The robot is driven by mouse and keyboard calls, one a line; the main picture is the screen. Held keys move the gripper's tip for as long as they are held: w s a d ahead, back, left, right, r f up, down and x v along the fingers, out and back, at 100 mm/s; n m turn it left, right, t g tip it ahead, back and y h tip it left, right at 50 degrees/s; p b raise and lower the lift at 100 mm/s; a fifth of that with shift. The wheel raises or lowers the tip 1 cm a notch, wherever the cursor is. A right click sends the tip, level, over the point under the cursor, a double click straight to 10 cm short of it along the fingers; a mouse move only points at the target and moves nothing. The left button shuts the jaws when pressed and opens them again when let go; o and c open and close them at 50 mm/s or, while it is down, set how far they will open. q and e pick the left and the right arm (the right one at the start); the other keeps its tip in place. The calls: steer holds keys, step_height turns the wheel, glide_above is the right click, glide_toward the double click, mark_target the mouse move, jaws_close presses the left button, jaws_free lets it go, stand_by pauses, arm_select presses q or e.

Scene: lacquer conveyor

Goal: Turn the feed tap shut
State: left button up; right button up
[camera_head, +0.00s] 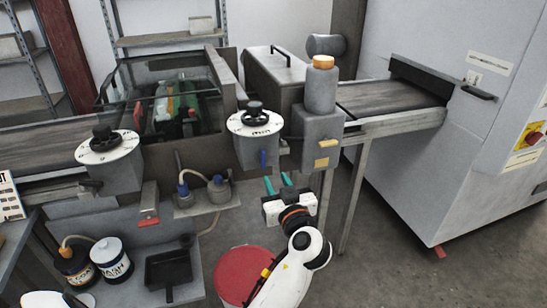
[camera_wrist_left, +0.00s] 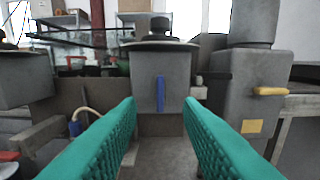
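My left gripper (camera_head: 277,181) is open and empty, its two teal fingers pointing at the grey box under the middle dial. A blue lever (camera_head: 262,158) hangs upright on that box's front; in the left wrist view the lever (camera_wrist_left: 160,93) shows between the fingertips, ahead of and apart from them. No label tells which handle is the feed tap. A yellow handle (camera_head: 328,143) sticks out sideways from the grey block to the right, also seen in the left wrist view (camera_wrist_left: 270,91). My right gripper is not in view.
A white dial with a black knob (camera_head: 254,121) tops the lever's box; a similar dial (camera_head: 104,146) stands left. A hose fitting (camera_head: 183,189) and a red-ended handle (camera_head: 149,217) sit lower left. A conveyor belt (camera_head: 385,97) runs right.

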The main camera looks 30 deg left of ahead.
mark_target(264, 157)
arm_select(q)
steer(key=p+x, duration=0.2)
steer(key=x, duration=0.7)
steer(key=shift+w, duration=0.1)
steer(key=shift+w+a, duration=0.3)
steer(key=shift+a, duration=0.05)
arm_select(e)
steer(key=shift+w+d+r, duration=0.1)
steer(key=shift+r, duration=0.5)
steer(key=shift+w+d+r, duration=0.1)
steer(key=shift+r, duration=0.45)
arm_select(q)
jaws_close()
